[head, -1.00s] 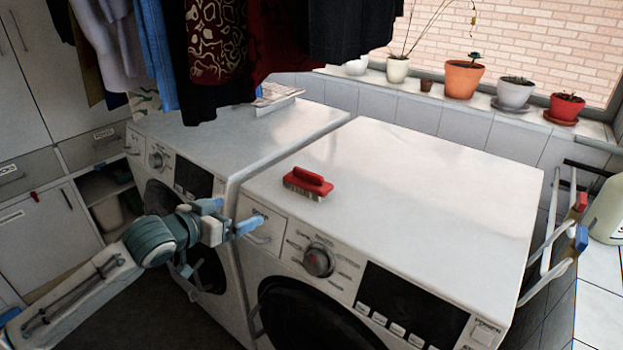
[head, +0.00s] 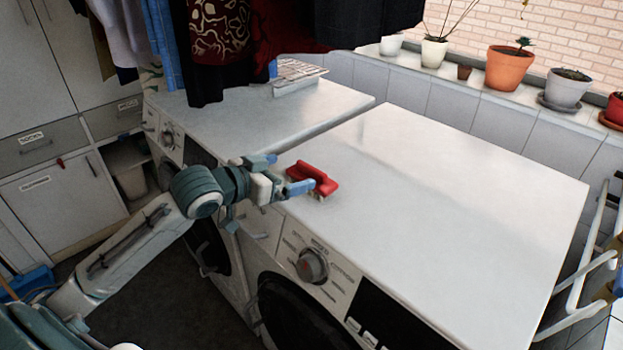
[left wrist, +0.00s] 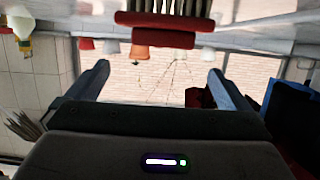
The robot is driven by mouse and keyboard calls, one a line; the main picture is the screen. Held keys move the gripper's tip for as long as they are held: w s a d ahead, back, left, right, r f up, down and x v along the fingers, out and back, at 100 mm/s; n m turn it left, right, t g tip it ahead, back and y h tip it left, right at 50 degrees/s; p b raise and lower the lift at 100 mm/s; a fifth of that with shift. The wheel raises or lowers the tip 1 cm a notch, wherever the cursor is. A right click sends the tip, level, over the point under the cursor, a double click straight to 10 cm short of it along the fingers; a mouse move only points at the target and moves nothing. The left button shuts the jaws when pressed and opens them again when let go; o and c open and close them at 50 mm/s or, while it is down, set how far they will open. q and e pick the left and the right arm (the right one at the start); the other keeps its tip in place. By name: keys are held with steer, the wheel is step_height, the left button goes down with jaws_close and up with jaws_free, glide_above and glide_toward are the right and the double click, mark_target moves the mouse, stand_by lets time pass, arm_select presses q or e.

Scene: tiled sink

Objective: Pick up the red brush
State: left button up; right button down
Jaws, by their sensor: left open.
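The red brush (head: 315,178) lies on the white top of the right-hand washing machine (head: 430,190), near its front left corner, with its red handle upward. My left gripper (head: 283,174) is open just left of the brush, and its blue fingertips show close to the handle. In the left wrist view, which appears upside down, the brush (left wrist: 165,36) shows at the top with its bristles upward in the picture, beyond the two spread fingers (left wrist: 158,72). Nothing is seen held between them. Whether a finger touches the brush I cannot tell. My right gripper is not in view.
Clothes (head: 240,45) hang above the left-hand machine (head: 230,115), which carries a small wire rack (head: 298,72). Potted plants (head: 510,66) line the windowsill. A wall rack (head: 590,265) stands at the right. Most of the right machine's top is clear.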

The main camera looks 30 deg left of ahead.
mark_target(309, 169)
arm_select(q)
steer(key=shift+x, duration=1.85)
steer(key=shift+w+d+f+p, duration=0.1)
steer(key=shift+w+f+p, duration=0.05)
steer(key=shift+w+p, duration=0.35)
steer(key=x, duration=0.1)
steer(key=p+x, duration=0.1)
steer(key=x, duration=0.1)
steer(key=shift+f, duration=0.2)
steer(key=shift+w+d+f, duration=0.1)
steer(key=shift+w+f, duration=0.15)
steer(key=shift+w, duration=0.2)
steer(key=c, duration=0.9)
